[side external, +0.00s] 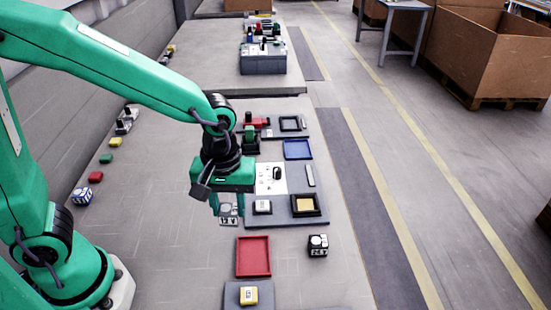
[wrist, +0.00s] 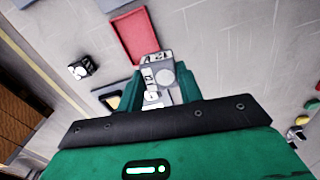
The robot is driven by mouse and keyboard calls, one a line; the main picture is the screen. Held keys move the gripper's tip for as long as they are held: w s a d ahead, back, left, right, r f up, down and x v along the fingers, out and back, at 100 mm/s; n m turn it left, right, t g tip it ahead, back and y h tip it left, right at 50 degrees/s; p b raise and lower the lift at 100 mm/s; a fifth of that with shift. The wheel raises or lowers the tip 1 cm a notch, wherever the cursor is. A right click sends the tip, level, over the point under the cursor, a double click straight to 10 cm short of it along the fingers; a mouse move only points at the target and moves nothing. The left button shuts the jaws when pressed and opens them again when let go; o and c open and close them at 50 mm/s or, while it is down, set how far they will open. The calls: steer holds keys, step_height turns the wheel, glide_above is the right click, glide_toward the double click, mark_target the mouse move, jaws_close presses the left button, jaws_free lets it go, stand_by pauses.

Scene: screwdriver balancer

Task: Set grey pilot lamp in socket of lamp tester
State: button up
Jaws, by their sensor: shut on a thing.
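My gripper (side external: 228,204) is shut on a small grey block with a "12 V" label, which looks like the grey pilot lamp (side external: 229,216). It is held upright left of a dark grey board. In the wrist view the lamp (wrist: 167,76) sits between the fingertips (wrist: 158,88), with a round disc and white label showing. I cannot tell for sure which part is the lamp tester's socket.
A red tray (side external: 253,256) lies in front of the board. A black "24 V" block (side external: 318,246) stands to its right. A yellow block (side external: 249,295) sits on a grey plate at the front. A blue tray (side external: 297,149) lies farther back.

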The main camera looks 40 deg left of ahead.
steer(key=w+d+f, duration=0.1)
steer(key=w+d, duration=0.1)
steer(key=w, duration=0.8)
steer(key=w+d+f+n, duration=0.1)
steer(key=w+d, duration=0.1)
steer(key=w, duration=0.8)
steer(key=shift+w+d, duration=0.15)
steer(key=shift+w, duration=0.2)
steer(key=shift+f, duration=0.2)
steer(key=shift+f, duration=3.1)
steer(key=o, duration=1.1)
steer(key=shift+c, duration=0.2)
